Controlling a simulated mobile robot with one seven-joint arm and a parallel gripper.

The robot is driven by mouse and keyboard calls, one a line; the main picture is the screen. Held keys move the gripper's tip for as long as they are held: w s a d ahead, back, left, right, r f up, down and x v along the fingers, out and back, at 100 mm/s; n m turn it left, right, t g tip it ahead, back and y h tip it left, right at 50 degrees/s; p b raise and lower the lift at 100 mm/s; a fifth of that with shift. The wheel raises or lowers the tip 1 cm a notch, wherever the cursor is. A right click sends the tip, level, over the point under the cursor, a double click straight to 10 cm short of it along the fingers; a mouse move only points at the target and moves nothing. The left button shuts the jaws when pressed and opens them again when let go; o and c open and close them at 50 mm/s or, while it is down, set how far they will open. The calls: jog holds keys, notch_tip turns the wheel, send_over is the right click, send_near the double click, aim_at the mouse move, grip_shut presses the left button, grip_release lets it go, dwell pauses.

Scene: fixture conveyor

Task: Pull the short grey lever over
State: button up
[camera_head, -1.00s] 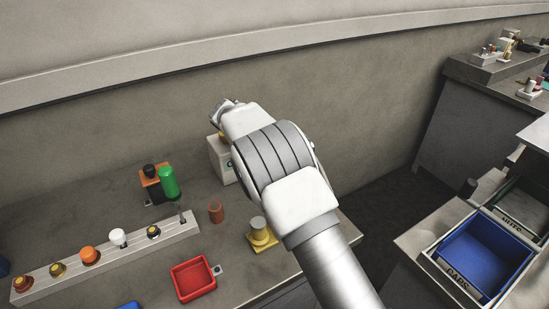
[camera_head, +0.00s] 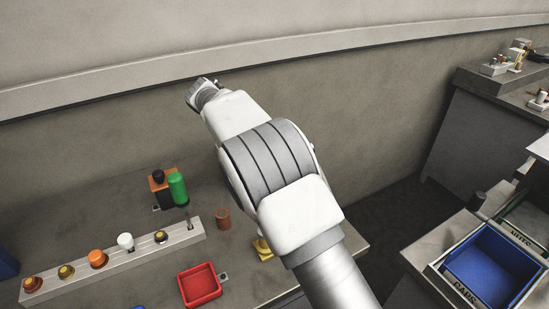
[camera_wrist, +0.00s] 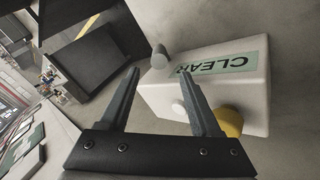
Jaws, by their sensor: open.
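A short grey stub (camera_wrist: 160,57), which looks like the lever, stands at the edge of a white box (camera_wrist: 237,85) with a green CLEAR label in the wrist view. My gripper (camera_wrist: 158,73) is open and empty. Its two fingers reach toward the box, with the stub appearing between their tips; I cannot tell how much depth separates them. The right finger overlaps the box's front. In the head view my arm hides the box, the stub and the gripper's fingers.
In the head view, a grey rail (camera_head: 60,285) with several coloured knobs, a green handle (camera_head: 178,188), a brown cylinder (camera_head: 223,218) and a red tray (camera_head: 199,286) stand on the bench.

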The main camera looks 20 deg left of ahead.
jog(key=v, duration=0.6)
jog(key=shift+r+p, duration=0.3)
jog(key=shift+p, duration=0.05)
jog(key=shift+s+a, duration=0.1)
jog(key=shift+s, duration=0.05)
